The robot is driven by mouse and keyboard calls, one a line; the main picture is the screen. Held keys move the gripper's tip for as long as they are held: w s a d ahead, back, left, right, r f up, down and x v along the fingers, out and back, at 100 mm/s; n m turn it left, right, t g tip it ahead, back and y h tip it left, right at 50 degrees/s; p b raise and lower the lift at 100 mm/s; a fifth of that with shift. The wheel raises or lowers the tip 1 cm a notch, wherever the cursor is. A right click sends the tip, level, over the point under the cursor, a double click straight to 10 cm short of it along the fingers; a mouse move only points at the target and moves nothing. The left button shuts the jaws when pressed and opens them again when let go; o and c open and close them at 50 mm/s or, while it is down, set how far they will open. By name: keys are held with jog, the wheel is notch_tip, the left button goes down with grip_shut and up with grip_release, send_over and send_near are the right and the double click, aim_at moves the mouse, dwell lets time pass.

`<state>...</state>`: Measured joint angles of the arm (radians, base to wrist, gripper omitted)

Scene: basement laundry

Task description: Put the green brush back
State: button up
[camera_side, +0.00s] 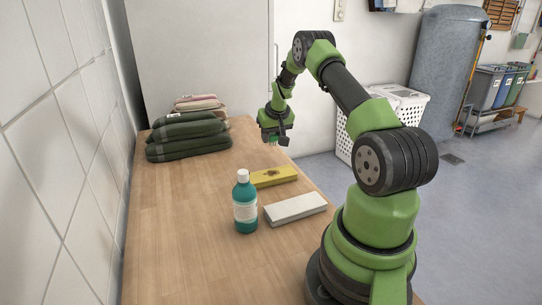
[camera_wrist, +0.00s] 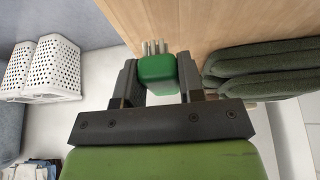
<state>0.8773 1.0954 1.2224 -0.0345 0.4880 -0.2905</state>
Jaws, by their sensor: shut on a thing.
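The green brush (camera_wrist: 157,70) shows in the wrist view between the two dark fingers, with pale bristles beyond its green block. My gripper (camera_wrist: 160,78) is shut on it. In the side view my gripper (camera_side: 274,138) hangs at the far right end of the wooden table, near its edge; the brush is mostly hidden there. A yellow block (camera_side: 272,177) with a dark mark on it lies on the table, nearer the camera than my gripper. I cannot tell which spot belongs to the brush.
A white block (camera_side: 296,208) lies beside a teal bottle (camera_side: 246,222) with a white cap. Folded dark green towels (camera_side: 185,148) are stacked at the far left. White baskets (camera_side: 404,108) stand on the floor past the table's right edge. The table's left and front area is clear.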

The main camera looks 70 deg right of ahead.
aim_at(270, 160)
jog(key=shift+f, duration=3.1)
jog(key=shift+f, duration=0.1)
jog(key=o, duration=0.9)
